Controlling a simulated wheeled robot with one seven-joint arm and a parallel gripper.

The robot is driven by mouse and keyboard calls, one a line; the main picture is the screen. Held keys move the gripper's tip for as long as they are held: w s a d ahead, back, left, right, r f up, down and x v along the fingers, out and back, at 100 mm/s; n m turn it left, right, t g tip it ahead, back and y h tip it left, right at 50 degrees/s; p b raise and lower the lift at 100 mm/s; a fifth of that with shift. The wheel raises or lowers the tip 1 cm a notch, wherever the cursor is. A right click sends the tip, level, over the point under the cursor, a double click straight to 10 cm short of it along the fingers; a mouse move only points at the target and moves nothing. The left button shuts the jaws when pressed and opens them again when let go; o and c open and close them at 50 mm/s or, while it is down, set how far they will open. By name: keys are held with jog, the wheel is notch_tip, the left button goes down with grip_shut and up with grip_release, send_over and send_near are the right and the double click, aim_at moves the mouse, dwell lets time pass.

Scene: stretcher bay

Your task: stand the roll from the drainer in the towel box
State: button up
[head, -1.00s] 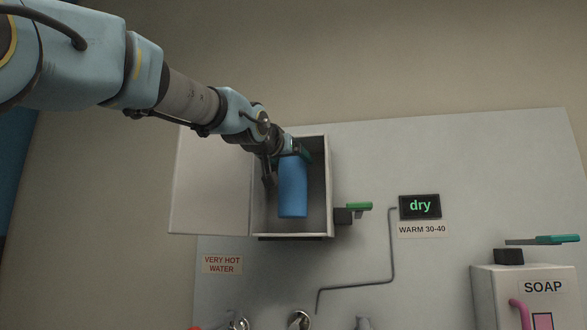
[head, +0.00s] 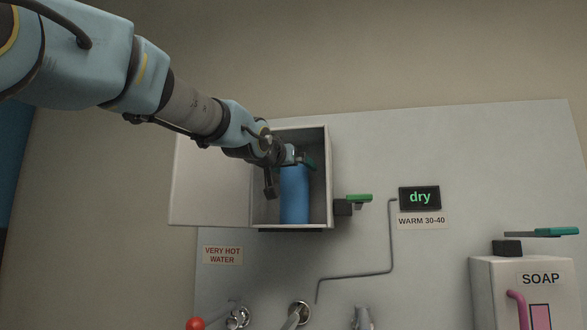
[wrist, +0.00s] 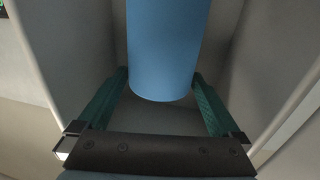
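The blue roll (head: 294,196) is upright inside the open towel box (head: 329,180) on the wall. Its lower end is at or very close to the box floor; I cannot tell whether it touches. My gripper (head: 297,163) is at the roll's upper end, within the box opening. In the wrist view, my gripper's green fingers (wrist: 160,82) lie along both sides of the roll (wrist: 165,50), with no clear gap at the tips. The box walls (wrist: 82,45) rise on either side. The drainer is not in view.
The box door (head: 210,180) stands open to the left. A green-topped lever (head: 357,198) sits just right of the box. Taps (head: 297,313) are below.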

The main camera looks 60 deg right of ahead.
jog(key=shift+r, duration=0.15)
jog(key=s+a+b, duration=0.2)
jog(key=a+b, duration=0.2)
jog(key=a, duration=0.8)
jog(key=shift+b, duration=0.3)
jog(key=shift+d, duration=0.1)
